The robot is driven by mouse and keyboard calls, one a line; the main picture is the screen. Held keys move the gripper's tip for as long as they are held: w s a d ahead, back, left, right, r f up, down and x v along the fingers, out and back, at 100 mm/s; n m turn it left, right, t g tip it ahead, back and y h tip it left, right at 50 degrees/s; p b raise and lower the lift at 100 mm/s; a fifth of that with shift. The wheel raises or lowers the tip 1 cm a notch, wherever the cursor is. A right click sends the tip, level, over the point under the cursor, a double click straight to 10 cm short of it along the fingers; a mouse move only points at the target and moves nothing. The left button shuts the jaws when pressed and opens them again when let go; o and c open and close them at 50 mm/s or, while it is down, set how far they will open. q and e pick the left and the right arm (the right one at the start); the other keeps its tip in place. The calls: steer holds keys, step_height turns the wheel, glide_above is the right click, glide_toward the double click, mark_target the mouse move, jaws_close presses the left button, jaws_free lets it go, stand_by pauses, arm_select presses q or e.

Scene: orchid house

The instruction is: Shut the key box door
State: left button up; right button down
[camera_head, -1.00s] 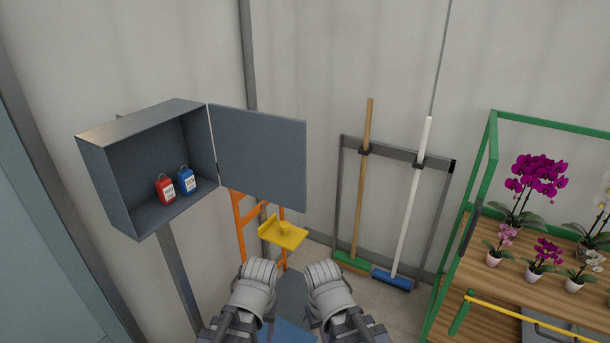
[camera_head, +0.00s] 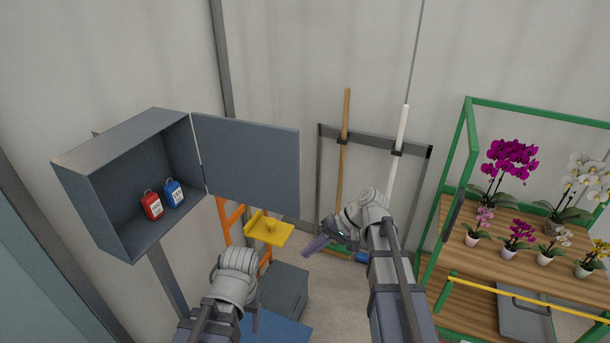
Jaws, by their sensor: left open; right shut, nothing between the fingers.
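The grey key box (camera_head: 112,192) stands on a post at the left, its front open. Its door (camera_head: 247,164) is swung wide open to the right on the hinge at the box's right edge. A red key tag (camera_head: 152,206) and a blue key tag (camera_head: 174,194) are inside on the box floor. My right gripper (camera_head: 316,246) is shut and empty, right of the door and lower in the picture, pointing left and apart from the door. My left arm is at the bottom centre; its gripper (camera_head: 254,322) shows only in part, pointing down below the door.
An orange stand with a yellow top (camera_head: 270,230) is below the door. A grey box (camera_head: 284,288) is on the floor. A rack holds a wooden-handled broom (camera_head: 343,150) and a white-handled one (camera_head: 398,150). A green-framed bench (camera_head: 480,260) with orchids stands at the right.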

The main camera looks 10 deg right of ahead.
steer(key=w+d+r+m+t+y, duration=0.1)
steer(key=w+d+r+t+y, duration=0.1)
steer(key=w+d+r+y, duration=0.4)
steer(key=w+d+r+t+y, duration=0.25)
steer(key=d+r, duration=0.45)
steer(key=r, duration=0.4)
steer(key=a, duration=1.1)
steer(key=shift+s+a+f, duration=0.15)
steer(key=shift+s+a, duration=0.05)
steer(key=shift+a, duration=0.05)
steer(key=shift+s, duration=0.1)
